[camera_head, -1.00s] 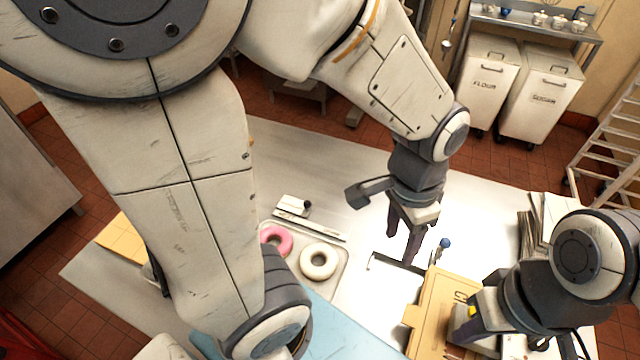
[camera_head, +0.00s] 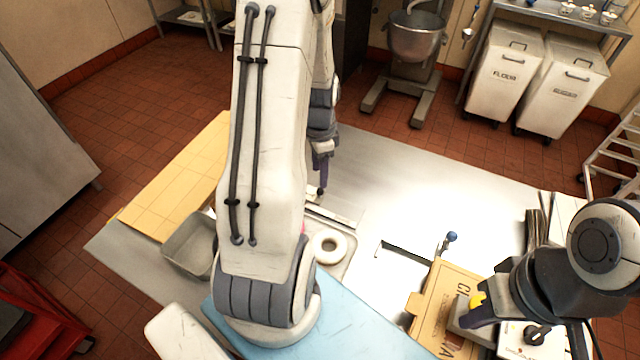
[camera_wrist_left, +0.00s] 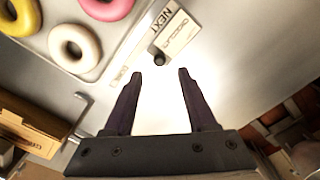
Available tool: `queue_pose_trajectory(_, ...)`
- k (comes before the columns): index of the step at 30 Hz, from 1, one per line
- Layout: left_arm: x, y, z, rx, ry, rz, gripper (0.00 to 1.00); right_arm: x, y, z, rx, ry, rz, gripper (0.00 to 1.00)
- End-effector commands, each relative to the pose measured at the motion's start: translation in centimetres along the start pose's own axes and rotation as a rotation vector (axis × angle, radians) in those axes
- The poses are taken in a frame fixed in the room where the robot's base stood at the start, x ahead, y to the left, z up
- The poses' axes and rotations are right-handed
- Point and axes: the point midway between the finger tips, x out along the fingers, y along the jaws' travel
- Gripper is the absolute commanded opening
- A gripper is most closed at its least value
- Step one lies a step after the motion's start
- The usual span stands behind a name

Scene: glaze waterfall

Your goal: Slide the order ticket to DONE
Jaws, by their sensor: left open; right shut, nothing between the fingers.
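The order ticket (camera_wrist_left: 182,38) is a white card with printed text, with a dark round knob (camera_wrist_left: 158,60) at its near corner. The word NEXT (camera_wrist_left: 161,16) shows beside it in the left wrist view. A pale rail (camera_wrist_left: 122,78) runs alongside and shows in the head view (camera_head: 330,215). My left gripper (camera_wrist_left: 160,76) is open and empty, its fingertips pointing toward the knob, which appears between and just beyond them. In the head view, my left gripper (camera_head: 322,180) is partly hidden behind my arm. My right gripper (camera_head: 468,322) is shut and empty over the cardboard box.
A tray (camera_wrist_left: 100,68) of ring doughnuts (camera_wrist_left: 74,47) lies beside the rail. A grey bin (camera_head: 188,248) stands at left. The steel table (camera_head: 400,185) is bare at the back.

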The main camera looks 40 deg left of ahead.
Motion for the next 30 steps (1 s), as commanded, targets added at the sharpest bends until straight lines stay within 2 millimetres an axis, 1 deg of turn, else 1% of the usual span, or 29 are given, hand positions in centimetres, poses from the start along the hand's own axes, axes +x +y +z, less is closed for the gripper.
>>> queue_pose_trajectory(1, 1.0, 0.2, 0.1, 0.000, -0.004, 0.007, 0.57, -0.4, 0.0, 0.0, 0.000, 0.000, 0.000, 0.00)
queue_pose_trajectory(6, 3.8, 0.2, 0.1, 0.000, -0.003, 0.005, 0.57, -0.9, -0.1, -0.1, -0.001, 0.000, 0.000, 0.00)
queue_pose_trajectory(10, 5.3, 0.1, 0.0, -0.001, -0.001, 0.003, 0.57, -1.1, -0.1, -0.1, -0.002, 0.000, 0.000, 0.00)
queue_pose_trajectory(15, 6.2, 0.1, 0.0, -0.001, 0.000, 0.000, 0.57, -1.2, -0.1, -0.1, -0.002, 0.000, 0.000, 0.00)
queue_pose_trajectory(23, 6.3, 0.0, -0.1, -0.001, 0.001, -0.001, 0.57, -1.2, -0.1, -0.1, -0.002, 0.000, 0.000, 0.00)
queue_pose_trajectory(26, 6.3, 0.0, -0.1, -0.001, 0.001, -0.001, 0.23, -1.2, -0.1, -0.1, -0.002, 0.000, 0.000, 0.00)
queue_pose_trajectory(27, 6.3, 0.0, -0.1, -0.001, 0.001, -0.001, 0.07, -1.2, -0.1, -0.1, -0.002, 0.000, 0.000, 0.00)
queue_pose_trajectory(28, 6.3, 0.0, 0.0, -0.001, 0.001, -0.001, 0.00, -1.2, -0.1, -0.1, -0.002, 0.000, 0.000, 0.00)
queue_pose_trajectory(30, 6.3, 0.0, -0.1, -0.001, 0.001, -0.001, 0.00, -1.2, -0.1, -0.1, -0.002, 0.000, 0.000, 0.00)
